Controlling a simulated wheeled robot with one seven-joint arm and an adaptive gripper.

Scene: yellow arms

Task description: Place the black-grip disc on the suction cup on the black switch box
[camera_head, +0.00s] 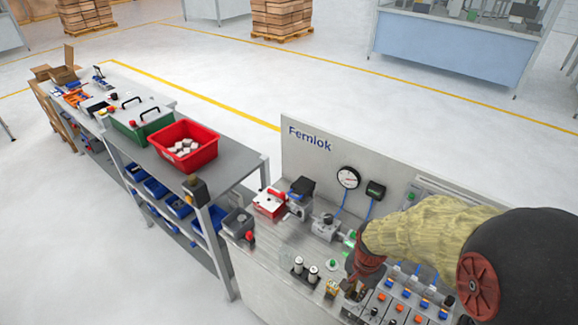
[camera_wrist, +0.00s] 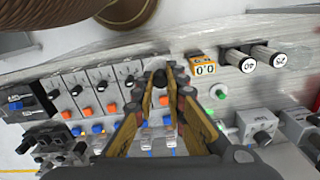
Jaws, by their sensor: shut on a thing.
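My gripper (camera_wrist: 160,90) is over the front part of the workbench in the wrist view, its fingers closed around a small black grip (camera_wrist: 159,77). The disc below that grip is hidden by the fingers. In the head view my gripper (camera_head: 358,286) is low over the bench, left of the row of switch modules, and the held piece cannot be made out. Dark block-shaped devices (camera_wrist: 48,142) stand at the left in the wrist view; I cannot tell whether one is the black switch box. No suction cup can be made out.
A row of grey modules (camera_wrist: 100,90) with black knobs and orange and blue buttons lies beside the gripper. The backboard (camera_head: 318,150) rises behind the bench.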

